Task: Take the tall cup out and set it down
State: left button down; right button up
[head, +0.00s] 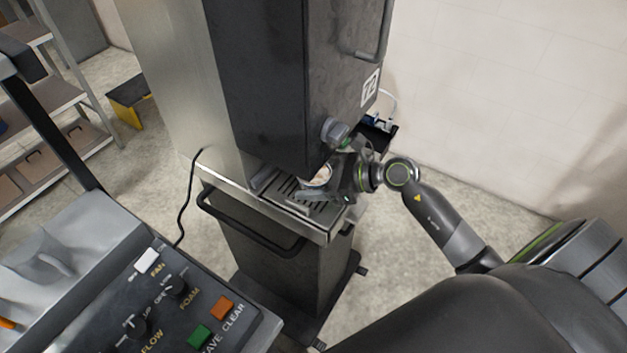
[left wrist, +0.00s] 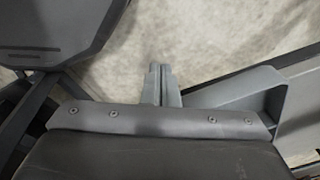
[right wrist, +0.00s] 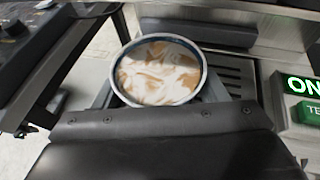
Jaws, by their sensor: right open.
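The tall cup (head: 318,177) stands on the slatted drip tray (head: 283,189) under the dark dispenser head. In the right wrist view the cup (right wrist: 160,72) shows from above, filled with a foamy brown and white drink; its lower part is hidden. My right gripper (head: 318,190) is at the cup, open, with a finger on each side of it. I cannot tell whether the fingers touch it. My left gripper (left wrist: 160,82) is shut and empty over pale floor in the left wrist view, and does not show in the head view.
The dispenser (head: 290,80) stands directly above and behind the cup. A black handle bar (head: 250,225) runs along the front below the tray. A control panel (head: 165,305) with knobs and buttons is at the lower left. A lit green ON sign (right wrist: 302,86) is right of the cup.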

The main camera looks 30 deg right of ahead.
jog(key=c, duration=0.7)
jog(key=shift+c, duration=0.4)
jog(key=shift+r, duration=0.1)
